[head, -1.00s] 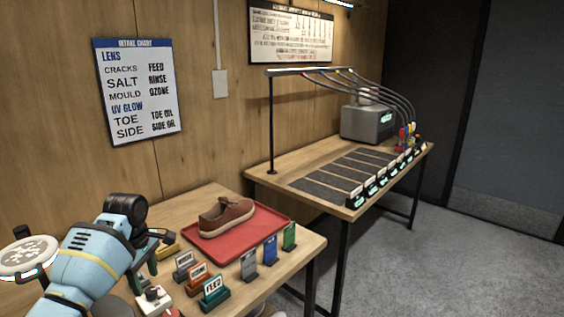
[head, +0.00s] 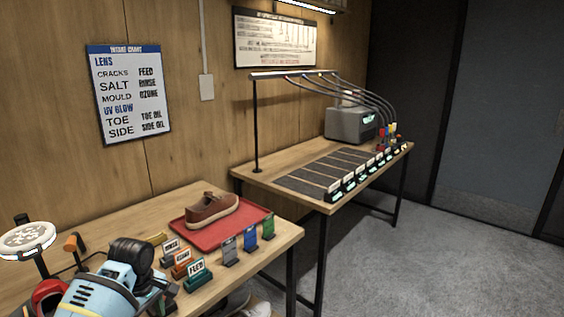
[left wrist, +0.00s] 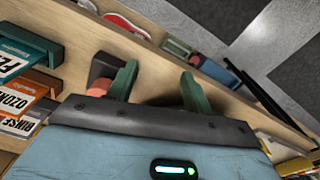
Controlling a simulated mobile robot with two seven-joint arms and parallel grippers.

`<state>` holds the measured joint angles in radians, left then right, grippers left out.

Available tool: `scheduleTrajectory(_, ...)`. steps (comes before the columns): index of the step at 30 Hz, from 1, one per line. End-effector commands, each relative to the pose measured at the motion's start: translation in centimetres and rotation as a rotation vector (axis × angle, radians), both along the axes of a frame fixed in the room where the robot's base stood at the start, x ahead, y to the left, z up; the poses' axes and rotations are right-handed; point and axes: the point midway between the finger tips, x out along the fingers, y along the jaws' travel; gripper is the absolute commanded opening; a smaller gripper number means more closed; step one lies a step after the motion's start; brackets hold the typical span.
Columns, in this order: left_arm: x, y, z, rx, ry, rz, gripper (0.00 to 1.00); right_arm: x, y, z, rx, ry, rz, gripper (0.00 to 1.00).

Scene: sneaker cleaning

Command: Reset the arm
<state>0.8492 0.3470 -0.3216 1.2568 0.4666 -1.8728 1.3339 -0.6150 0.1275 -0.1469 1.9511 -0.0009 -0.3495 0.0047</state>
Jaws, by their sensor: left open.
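My left gripper (head: 158,298) is low at the left of the head view, over the front of the near table, beside the small card stands. In the left wrist view its two green fingers (left wrist: 157,86) stand apart with nothing held between them. A dark block with a salmon-pink part (left wrist: 104,72) lies by the left finger, partly hidden by it. A brown sneaker (head: 212,208) sits on a red tray (head: 258,214) on the near table, away from the gripper. My right gripper is in neither view.
Card stands marked RINSE (head: 172,247), OZONE and FEED (head: 197,272) stand close to my left gripper. Grey, blue (head: 250,238) and green holders stand by the tray. A round lamp (head: 28,240) is at the left. The far table (head: 262,175) holds dark mats and a grey machine (head: 350,124).

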Motion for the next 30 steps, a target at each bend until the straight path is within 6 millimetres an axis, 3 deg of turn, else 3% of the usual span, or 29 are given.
scheduleTrajectory(9,-8.9,-4.9,-8.7,-0.005,-0.024,-0.415,0.51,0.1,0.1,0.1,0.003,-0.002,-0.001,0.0)
scheduleTrajectory(15,-16.1,-7.3,-12.1,-0.011,-0.057,-0.671,0.51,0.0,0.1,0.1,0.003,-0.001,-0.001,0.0)
scheduleTrajectory(22,-24.7,-9.0,-13.2,-0.005,-0.103,-0.927,0.51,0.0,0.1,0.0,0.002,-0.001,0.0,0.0)
scheduleTrajectory(27,-30.3,-9.4,-12.5,0.017,-0.13,-1.083,0.51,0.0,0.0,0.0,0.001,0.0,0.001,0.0)
scheduleTrajectory(30,-32.6,-9.3,-11.7,0.033,-0.139,-1.148,0.51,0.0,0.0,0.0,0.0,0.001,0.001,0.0)
